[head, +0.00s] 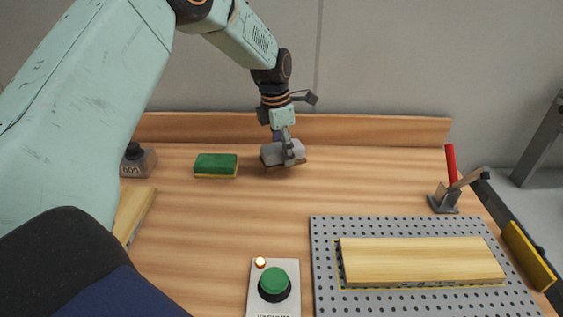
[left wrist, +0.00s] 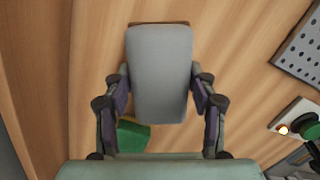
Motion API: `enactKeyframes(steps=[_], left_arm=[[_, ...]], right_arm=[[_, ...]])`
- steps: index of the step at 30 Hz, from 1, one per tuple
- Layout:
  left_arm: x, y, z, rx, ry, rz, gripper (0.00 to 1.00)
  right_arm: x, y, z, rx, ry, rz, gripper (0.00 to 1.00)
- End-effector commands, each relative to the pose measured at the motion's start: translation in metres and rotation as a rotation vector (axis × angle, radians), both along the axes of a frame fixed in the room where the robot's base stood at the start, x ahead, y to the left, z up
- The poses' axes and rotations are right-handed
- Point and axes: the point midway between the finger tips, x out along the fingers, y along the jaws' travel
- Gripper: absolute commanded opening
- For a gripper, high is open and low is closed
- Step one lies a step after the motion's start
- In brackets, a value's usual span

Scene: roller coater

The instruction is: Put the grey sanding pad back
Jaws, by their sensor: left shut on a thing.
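The grey sanding pad (head: 277,153) is near the back of the wooden bench, with a thin brown layer along its lower edge. My left gripper (head: 287,147) comes down on it from above and is shut on its sides. In the left wrist view the pad (left wrist: 160,75) fills the space between the two fingers of the gripper (left wrist: 160,95). I cannot tell whether the pad touches the bench or hangs just above it. My right gripper is not in view.
A green pad (head: 215,164) lies left of the grey one. A grey 600 block (head: 138,162) is further left. A perforated plate (head: 325,260) bears a wooden board (head: 420,258). A button box (head: 272,290) and a red-handled clamp (head: 450,175) stand nearby. A wooden strip (head: 380,130) runs behind.

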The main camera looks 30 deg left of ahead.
Motion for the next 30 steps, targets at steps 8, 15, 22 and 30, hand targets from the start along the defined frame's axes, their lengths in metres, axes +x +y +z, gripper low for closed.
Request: enactKeyframes(steps=[8,15,22,30], left_arm=[[-0.001,0.003,-0.034,0.001,0.002,0.002,0.23],[-0.001,0.003,-0.036,0.001,-0.001,0.001,0.23],[-0.001,0.003,-0.04,0.0,0.001,0.001,0.58],[-0.001,0.003,-0.04,0.0,0.001,0.001,0.8]], right_arm=[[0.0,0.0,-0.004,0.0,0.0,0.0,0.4],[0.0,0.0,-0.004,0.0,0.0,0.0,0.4],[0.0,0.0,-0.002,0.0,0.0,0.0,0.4],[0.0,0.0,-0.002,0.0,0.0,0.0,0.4]])
